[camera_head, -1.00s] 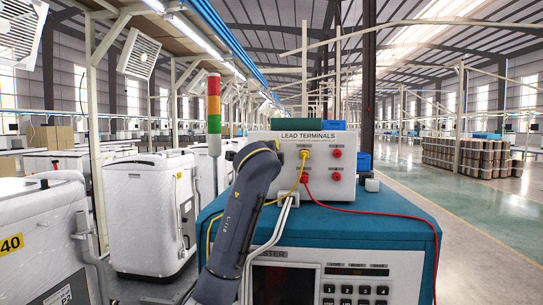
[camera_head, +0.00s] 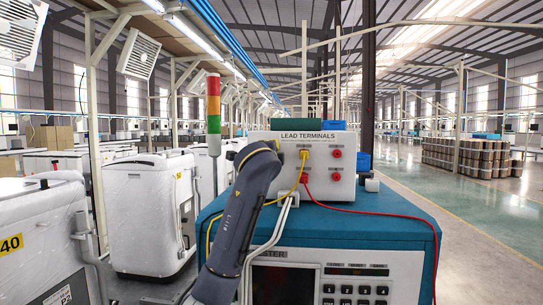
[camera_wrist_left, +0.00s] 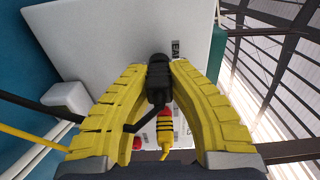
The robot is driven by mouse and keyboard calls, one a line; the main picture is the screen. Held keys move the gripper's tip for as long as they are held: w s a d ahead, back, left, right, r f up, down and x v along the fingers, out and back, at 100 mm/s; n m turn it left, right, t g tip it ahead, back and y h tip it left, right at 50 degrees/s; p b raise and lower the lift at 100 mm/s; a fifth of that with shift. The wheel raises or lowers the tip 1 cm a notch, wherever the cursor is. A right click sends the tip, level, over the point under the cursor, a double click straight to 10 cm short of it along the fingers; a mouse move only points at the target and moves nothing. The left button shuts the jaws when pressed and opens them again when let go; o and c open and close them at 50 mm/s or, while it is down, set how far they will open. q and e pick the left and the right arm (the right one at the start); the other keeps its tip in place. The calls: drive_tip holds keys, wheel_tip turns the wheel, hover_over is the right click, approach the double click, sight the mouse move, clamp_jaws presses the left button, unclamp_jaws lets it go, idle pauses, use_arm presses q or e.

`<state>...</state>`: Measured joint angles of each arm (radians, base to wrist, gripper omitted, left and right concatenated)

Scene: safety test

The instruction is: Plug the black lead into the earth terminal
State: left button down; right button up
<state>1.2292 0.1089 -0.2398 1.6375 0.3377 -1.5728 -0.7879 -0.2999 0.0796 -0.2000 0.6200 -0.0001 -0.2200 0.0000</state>
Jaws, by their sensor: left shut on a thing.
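In the head view a white box (camera_head: 268,136) labelled LEAD TERMINALS stands on the blue tester. A yellow plug (camera_head: 304,155) and a red plug (camera_head: 303,178) sit in its left column. In the left wrist view my left gripper (camera_wrist_left: 158,72), with yellow fingers, is shut on the black lead's plug (camera_wrist_left: 157,98). Its dark front end is close to the white panel; I cannot tell if it is in a terminal. The yellow plug (camera_wrist_left: 165,127) is just beyond it. In the head view my arm hides this gripper and the earth terminal. The right gripper is out of view.
Two bare red sockets, upper (camera_head: 337,154) and lower (camera_head: 336,176), are on the box's right. Yellow and red cables (camera_head: 375,213) drape over the blue tester (camera_head: 400,225). A signal tower (camera_head: 214,115) rises behind my arm. White wrapped machines (camera_head: 145,215) stand left.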

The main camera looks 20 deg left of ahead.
use_arm(q)
drive_tip(key=shift+w, duration=0.2)
drive_tip(key=c, duration=1.2)
unclamp_jaws()
drive_tip(key=shift+c, duration=0.2)
drive_tip(key=s+d, duration=0.1)
drive_tip(key=s, duration=1)
drive_tip(key=shift+s+d, duration=0.35)
drive_tip(key=shift+s, duration=0.05)
